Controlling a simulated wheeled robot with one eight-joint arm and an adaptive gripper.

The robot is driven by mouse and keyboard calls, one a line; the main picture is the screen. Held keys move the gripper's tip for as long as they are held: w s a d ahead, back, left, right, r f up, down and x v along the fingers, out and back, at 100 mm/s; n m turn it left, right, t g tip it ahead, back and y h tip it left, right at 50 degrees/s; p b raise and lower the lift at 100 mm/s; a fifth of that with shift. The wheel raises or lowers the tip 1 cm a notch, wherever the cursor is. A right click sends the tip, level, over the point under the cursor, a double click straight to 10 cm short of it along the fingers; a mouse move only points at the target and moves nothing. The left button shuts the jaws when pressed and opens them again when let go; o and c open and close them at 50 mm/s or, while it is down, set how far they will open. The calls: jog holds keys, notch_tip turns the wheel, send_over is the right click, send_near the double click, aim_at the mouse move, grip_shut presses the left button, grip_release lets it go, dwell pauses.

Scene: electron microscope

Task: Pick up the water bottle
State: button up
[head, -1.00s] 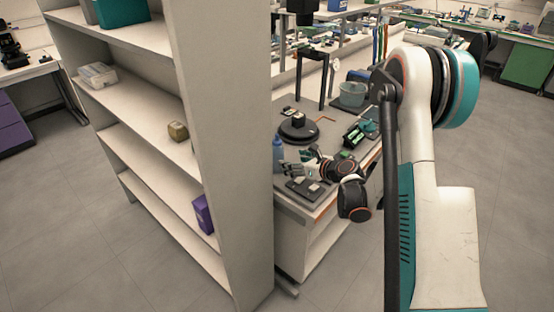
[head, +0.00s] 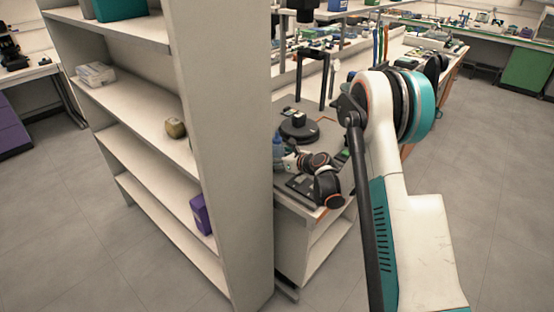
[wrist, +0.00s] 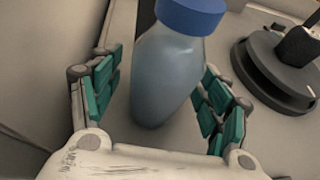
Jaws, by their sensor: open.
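The water bottle (wrist: 168,75) is translucent blue-grey with a blue cap. It stands upright on the bench between the two open fingers of my gripper (wrist: 160,95) in the wrist view. The left finger is apart from it; the right finger is close to its side, and I cannot tell whether it touches. In the head view the bottle (head: 277,148) stands just right of the shelf's edge, partly hidden by the shelf and my gripper (head: 284,161).
A white shelf unit (head: 222,150) stands directly left of the bench. A round black stand (wrist: 270,75) is to the right of the bottle. Flat dark items (head: 299,187) lie on the bench near its front edge.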

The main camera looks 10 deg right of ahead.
jog(key=c, duration=1.2)
jog(key=shift+r, duration=0.2)
jog(key=shift+c, duration=0.2)
